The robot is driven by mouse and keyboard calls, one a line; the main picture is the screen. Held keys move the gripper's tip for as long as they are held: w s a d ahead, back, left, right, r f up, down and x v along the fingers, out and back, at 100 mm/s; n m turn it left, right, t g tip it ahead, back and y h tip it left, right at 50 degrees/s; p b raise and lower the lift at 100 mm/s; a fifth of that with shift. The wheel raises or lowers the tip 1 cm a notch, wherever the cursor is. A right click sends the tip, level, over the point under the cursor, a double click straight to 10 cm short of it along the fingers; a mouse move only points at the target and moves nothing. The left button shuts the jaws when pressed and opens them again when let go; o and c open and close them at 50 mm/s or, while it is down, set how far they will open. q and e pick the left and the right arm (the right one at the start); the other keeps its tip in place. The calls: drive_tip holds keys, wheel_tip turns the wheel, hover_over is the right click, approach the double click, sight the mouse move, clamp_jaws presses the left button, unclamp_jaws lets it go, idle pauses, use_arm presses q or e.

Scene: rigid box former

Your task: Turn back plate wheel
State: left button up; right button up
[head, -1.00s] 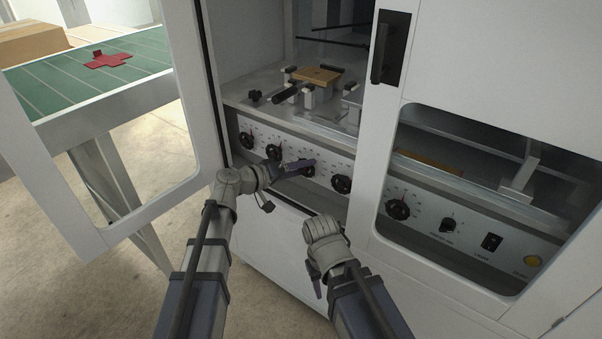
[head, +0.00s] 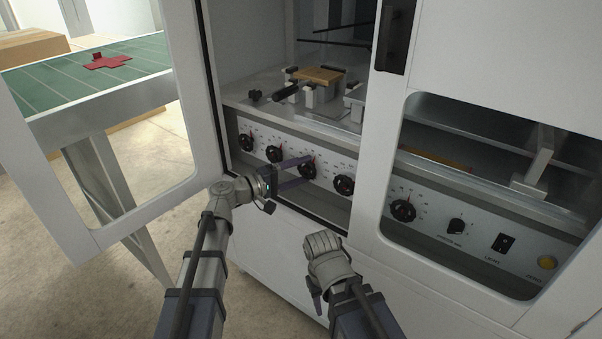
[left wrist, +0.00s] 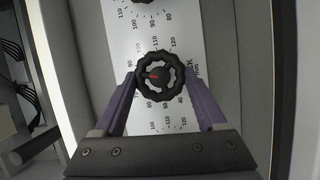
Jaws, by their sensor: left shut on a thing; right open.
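The back plate wheel (head: 307,169) is a black ribbed hand wheel, third from the left on the white scale panel. In the left wrist view the wheel (left wrist: 163,89) is centred, with a red mark on its hub pointing left and part of a label ending in "K" beside it. My left gripper (head: 304,171) is shut on this wheel, with one purple finger on each side of its rim. My right gripper (head: 316,295) hangs low in front of the cabinet, apart from it, open and empty; its fingers are partly hidden.
Other black wheels (head: 344,185) sit in the same row. The open cabinet door (head: 207,150) stands left of my left arm. The door frame (head: 374,150) stands right of the panel. A fixture with a tan plate (head: 318,75) is above. A green table (head: 60,88) is at left.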

idle(0.4)
use_arm(q)
drive_tip(key=o, duration=1.3)
drive_tip(key=shift+a, duration=0.1)
drive_tip(key=v, duration=0.7)
drive_tip(key=shift+s+a, duration=0.25)
drive_tip(key=shift+a, duration=0.05)
drive_tip(key=shift+a+f, duration=0.1)
